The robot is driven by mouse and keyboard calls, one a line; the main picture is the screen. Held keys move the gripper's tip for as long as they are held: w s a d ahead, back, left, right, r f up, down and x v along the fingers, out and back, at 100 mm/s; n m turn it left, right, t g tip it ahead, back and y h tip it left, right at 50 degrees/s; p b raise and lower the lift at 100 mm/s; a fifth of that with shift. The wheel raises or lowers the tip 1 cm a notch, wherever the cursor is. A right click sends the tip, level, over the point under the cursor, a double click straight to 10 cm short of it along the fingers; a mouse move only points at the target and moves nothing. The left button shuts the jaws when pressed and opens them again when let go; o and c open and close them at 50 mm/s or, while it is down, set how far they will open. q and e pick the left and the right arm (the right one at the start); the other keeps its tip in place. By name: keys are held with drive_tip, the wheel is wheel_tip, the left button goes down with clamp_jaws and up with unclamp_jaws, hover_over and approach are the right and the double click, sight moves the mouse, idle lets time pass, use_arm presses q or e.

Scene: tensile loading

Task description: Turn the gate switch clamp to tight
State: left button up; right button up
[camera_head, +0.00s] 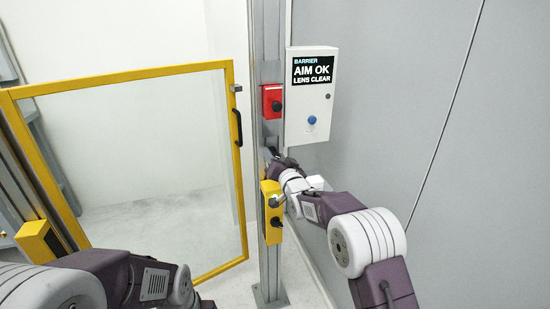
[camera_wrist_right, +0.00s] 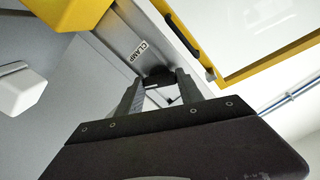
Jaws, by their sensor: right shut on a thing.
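The clamp knob (camera_wrist_right: 157,76) is small and dark, on the grey metal post beside a label (camera_wrist_right: 142,53) reading CLAMP. My right gripper (camera_wrist_right: 157,92) is shut on the knob, one finger on each side. The fingers and label hide part of the knob's setting, so I cannot tell its turn. In the head view, my right gripper (camera_head: 271,154) reaches the post (camera_head: 272,130) between a red box above and a yellow switch box (camera_head: 270,190) below; the knob is hidden there. My left arm shows at lower left, but its gripper is out of frame.
A yellow-framed gate (camera_head: 130,75) with a black handle (camera_head: 237,128) stands left of the post. The red box (camera_head: 272,101) and a white panel (camera_head: 309,125) reading AIM OK, LENS CLEAR sit above my right wrist. A grey wall (camera_head: 400,90) closes the right side.

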drive_tip(key=shift+f, duration=0.1)
drive_tip(key=o, duration=1.4)
drive_tip(key=v, duration=0.9)
